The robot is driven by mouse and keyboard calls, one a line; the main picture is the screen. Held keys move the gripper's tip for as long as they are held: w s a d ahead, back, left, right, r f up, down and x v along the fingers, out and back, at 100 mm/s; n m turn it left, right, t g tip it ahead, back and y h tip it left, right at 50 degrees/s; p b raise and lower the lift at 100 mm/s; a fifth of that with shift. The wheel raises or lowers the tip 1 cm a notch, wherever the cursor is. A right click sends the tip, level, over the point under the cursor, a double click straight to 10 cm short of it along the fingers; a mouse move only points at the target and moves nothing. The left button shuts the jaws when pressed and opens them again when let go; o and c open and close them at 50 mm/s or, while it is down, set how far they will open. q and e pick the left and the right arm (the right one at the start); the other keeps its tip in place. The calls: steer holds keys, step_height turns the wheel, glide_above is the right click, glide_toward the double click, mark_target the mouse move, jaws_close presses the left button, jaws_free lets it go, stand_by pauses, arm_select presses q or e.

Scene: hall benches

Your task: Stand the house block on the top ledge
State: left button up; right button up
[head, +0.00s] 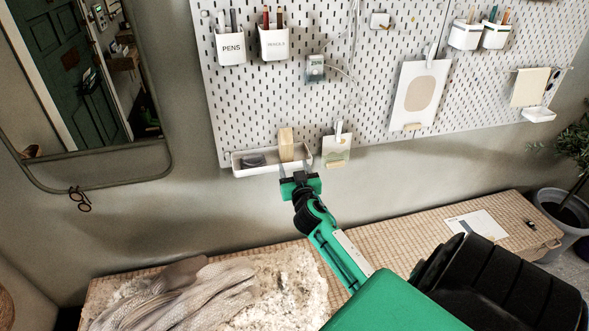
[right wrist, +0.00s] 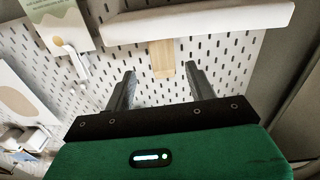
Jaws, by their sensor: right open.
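A pale wooden block (head: 286,143), likely the house block, stands upright on the narrow white ledge (head: 268,168) low on the pegboard. It also shows in the right wrist view (right wrist: 162,58), beyond the gap between my fingers, next to the ledge (right wrist: 200,22). I cannot make out a house shape. My right gripper (head: 296,170) is open and empty, just in front of the ledge and below the block, apart from it. Its fingers also show in the right wrist view (right wrist: 160,76). My left gripper is not in view.
A dark object (head: 253,160) lies on the ledge left of the block. A clipped card (head: 337,152) hangs close to its right end. Pen cups (head: 230,48) hang above. A woven bench (head: 400,245) with a blanket (head: 180,295) stands below. A mirror (head: 85,90) hangs left.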

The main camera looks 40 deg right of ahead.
mark_target(288, 150)
steer(key=x, duration=0.4)
steer(key=shift+w+d+r, duration=0.1)
steer(key=shift+w+r, duration=0.1)
steer(key=shift+r, duration=0.1)
steer(key=shift+w+d, duration=0.2)
steer(key=shift+w, duration=0.15)
steer(key=shift+b+x, duration=0.55)
steer(key=shift+x, duration=0.3)
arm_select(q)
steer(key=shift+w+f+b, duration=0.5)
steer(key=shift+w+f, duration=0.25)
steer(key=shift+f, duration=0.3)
arm_select(e)
steer(key=shift+x, duration=1.5)
steer(key=c, duration=1)
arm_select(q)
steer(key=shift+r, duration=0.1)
arm_select(e)
steer(key=shift+r, duration=0.15)
steer(key=shift+c, duration=0.6)
